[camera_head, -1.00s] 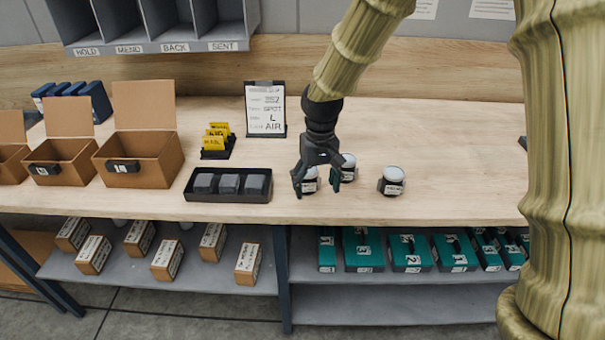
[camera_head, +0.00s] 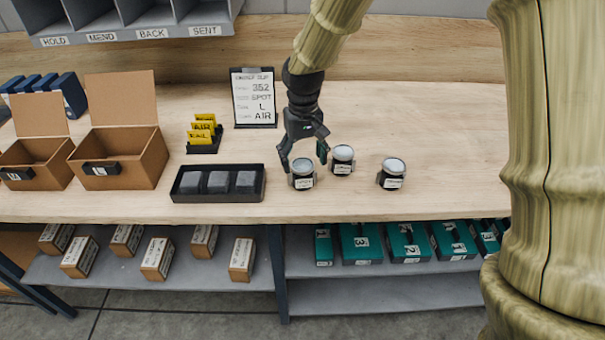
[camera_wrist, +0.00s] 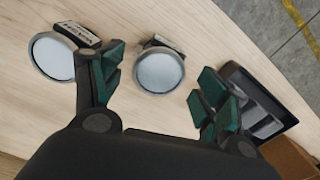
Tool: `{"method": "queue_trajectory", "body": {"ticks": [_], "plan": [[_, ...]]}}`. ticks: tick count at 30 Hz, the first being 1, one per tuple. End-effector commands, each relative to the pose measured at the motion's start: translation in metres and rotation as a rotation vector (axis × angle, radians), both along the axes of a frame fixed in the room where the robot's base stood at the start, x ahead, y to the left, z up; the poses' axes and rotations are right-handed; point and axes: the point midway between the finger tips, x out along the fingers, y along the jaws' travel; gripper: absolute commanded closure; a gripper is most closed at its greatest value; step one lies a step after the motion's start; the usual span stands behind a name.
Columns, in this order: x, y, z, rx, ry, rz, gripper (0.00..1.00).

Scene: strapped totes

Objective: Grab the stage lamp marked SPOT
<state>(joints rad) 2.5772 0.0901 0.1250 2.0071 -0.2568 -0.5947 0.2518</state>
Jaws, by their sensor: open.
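Three short dark stage lamps with pale round tops and white labels stand upright on the bench: a left lamp (camera_head: 302,174), a middle lamp (camera_head: 342,160) and a right lamp (camera_head: 393,174). Their labels are too small to read in the head view. My gripper (camera_head: 305,161) is open and empty, its fingers spread at the left lamp. In the wrist view, the left lamp (camera_wrist: 159,71) lies between the fingertips, its label hard to read. The middle lamp (camera_wrist: 53,57) is outside the left-hand finger; its upside-down label seems to read WASH. The right lamp is outside the wrist view.
A black tray (camera_head: 215,198) with grey blocks sits left of the lamps. Yellow tags (camera_head: 203,132) and open cardboard boxes (camera_head: 120,160) are further left. The bench right of the lamps is clear.

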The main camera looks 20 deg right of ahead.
Motion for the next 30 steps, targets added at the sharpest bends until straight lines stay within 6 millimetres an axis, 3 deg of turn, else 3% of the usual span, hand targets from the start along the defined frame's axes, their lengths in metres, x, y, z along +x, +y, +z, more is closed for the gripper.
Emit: {"method": "queue_trajectory", "body": {"ticks": [15, 24, 30], "plan": [[0.002, -0.001, -0.048, 0.000, 0.002, -0.003, 0.26], [0.002, -0.001, -0.051, 0.000, 0.000, -0.002, 0.26], [0.002, -0.001, -0.051, 0.000, 0.001, -0.002, 0.60]]}}
